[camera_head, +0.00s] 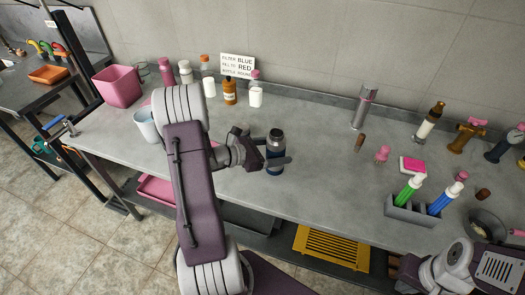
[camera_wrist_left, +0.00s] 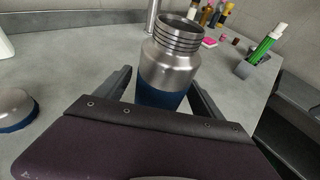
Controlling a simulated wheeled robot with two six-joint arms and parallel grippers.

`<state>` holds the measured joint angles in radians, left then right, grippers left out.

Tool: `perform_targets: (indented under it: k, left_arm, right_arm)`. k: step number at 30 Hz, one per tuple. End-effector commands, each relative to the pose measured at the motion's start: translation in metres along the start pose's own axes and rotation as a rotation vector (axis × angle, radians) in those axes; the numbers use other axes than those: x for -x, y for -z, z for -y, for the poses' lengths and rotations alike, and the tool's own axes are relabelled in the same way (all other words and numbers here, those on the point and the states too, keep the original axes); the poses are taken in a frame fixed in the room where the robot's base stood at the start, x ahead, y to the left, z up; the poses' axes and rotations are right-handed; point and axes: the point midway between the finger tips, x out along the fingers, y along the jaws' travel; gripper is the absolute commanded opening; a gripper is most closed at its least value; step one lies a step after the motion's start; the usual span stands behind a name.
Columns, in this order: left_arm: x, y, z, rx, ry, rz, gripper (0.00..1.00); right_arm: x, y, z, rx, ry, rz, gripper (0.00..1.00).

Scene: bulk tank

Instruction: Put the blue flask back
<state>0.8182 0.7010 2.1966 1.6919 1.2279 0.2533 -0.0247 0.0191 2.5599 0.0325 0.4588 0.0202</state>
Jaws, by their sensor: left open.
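The blue flask (camera_head: 275,147) stands upright near the front edge of the grey bench. In the left wrist view the flask (camera_wrist_left: 167,68) shows a steel upper body, an open threaded neck and a blue lower part. My left gripper (camera_head: 272,161) is open, with one finger on each side of the flask's lower part. I cannot tell whether the fingers touch it. A silver dome with a blue rim (camera_wrist_left: 15,108) lies on the bench at the left of the wrist view. The fingers of my right gripper do not show; only part of that arm is at the lower right.
A sign (camera_head: 237,65), an amber bottle (camera_head: 229,92) and several other bottles stand at the back. A pink bin (camera_head: 118,86) and a pale bucket (camera_head: 147,125) are left. A steel cylinder (camera_head: 364,106) and a grey rack (camera_head: 411,212) with green and blue bottles are right.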

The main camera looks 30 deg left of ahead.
Motion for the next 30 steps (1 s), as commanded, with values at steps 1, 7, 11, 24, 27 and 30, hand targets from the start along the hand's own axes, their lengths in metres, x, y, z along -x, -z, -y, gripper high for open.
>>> perform_targets:
  k: [1, 7, 11, 24, 27, 30]
  left_arm:
    - [0.013, -0.001, -0.002, 0.001, -0.006, 0.001, 0.78]
    - [0.059, -0.001, -0.002, 0.0, -0.006, 0.002, 0.78]
    - [0.081, -0.001, -0.001, 0.001, -0.004, 0.001, 0.78]
    - [0.095, 0.0, 0.0, 0.0, 0.001, 0.001, 0.78]
    - [0.095, 0.0, 0.0, 0.0, 0.001, 0.001, 0.78]
    - [0.095, 0.0, 0.0, 0.0, 0.001, 0.001, 0.78]
  right_arm:
    - [0.002, 0.0, 0.0, 0.0, 0.0, 0.0, 0.0]
    - [0.005, 0.001, 0.0, 0.0, 0.0, 0.0, 0.0]
    - [0.007, 0.001, 0.0, 0.0, 0.0, 0.0, 0.0]
    - [0.007, 0.001, 0.0, 0.0, 0.0, 0.0, 0.0]
    - [0.007, 0.001, 0.0, 0.0, 0.0, 0.0, 0.0]
    - [0.007, 0.001, 0.0, 0.0, 0.0, 0.0, 0.0]
